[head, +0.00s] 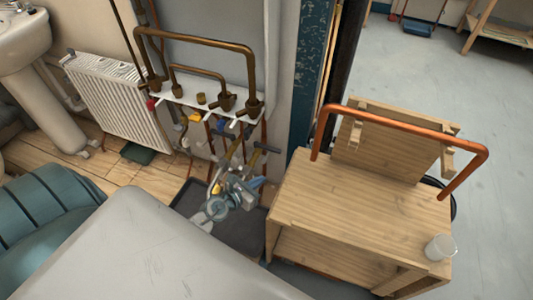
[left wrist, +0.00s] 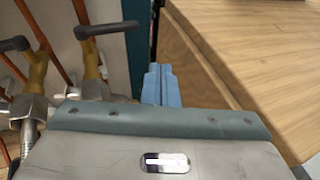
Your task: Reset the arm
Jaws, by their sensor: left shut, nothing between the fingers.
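My left gripper (head: 256,183) is low in front of the pipework, between the wall and the wooden bench. In the left wrist view its blue fingers (left wrist: 158,84) are together with nothing between them. Yellow valve bodies with dark T-handles (head: 262,148) are just beyond it in the head view. In the left wrist view a valve handle (left wrist: 106,30) is left of the fingers, apart from them. My right gripper is not in view.
The wooden bench (head: 340,200) stands close to the right of the gripper, with a bent copper pipe (head: 400,121) and a clear cup (head: 440,247). Brown pipes on a white manifold (head: 192,103) are on the wall. A dark tray (head: 190,196) lies below. A radiator (head: 115,100) is left.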

